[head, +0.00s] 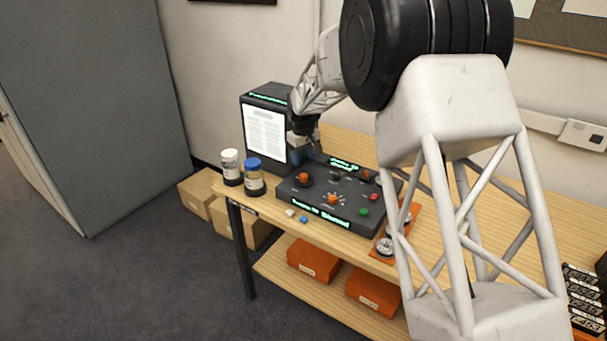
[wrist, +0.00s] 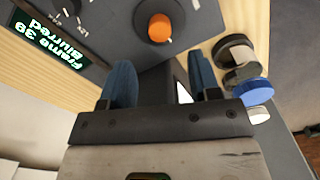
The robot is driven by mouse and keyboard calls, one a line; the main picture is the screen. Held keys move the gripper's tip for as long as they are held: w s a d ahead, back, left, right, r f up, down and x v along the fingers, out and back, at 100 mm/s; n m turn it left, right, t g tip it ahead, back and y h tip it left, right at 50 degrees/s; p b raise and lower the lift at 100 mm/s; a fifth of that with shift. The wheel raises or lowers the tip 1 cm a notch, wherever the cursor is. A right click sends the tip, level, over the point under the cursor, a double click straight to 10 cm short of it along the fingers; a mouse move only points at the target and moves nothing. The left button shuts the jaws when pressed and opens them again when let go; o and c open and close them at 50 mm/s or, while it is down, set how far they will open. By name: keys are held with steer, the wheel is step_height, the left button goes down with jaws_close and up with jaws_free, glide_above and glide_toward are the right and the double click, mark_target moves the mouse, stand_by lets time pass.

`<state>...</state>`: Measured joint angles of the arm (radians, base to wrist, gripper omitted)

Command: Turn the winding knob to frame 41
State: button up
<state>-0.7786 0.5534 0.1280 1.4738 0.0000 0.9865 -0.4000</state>
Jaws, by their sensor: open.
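The dark control panel (head: 290,193) lies on the wooden table. An orange knob (head: 303,178) on a dark round base sits at its left; I take it for the winding knob, though no label is readable. The same knob shows in the wrist view (wrist: 159,27), just beyond and between my fingertips. My gripper (head: 311,150) is above the panel's far left part; in the wrist view its blue fingers (wrist: 160,65) are apart with nothing between them. A green display (wrist: 60,35), upside down there, seems to read "Frame 39" and "Blurred", the number uncertain.
A second orange knob (head: 332,199), a red button (head: 376,195) and a green button (head: 363,212) are on the panel. A white-lidded jar (head: 231,168) and a blue-lidded jar (head: 254,178) stand left. A lit screen (head: 265,135) stands behind. Orange boxes (head: 314,260) sit below.

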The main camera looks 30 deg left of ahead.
mark_target(304, 175)
steer(key=shift+f, duration=3.55)
steer(key=shift+c, duration=0.3)
steer(key=c, duration=0.9)
steer(key=shift+o, duration=0.2)
steer(key=shift+m, duration=0.5)
steer(key=m, duration=0.3)
steer(key=shift+m, duration=2)
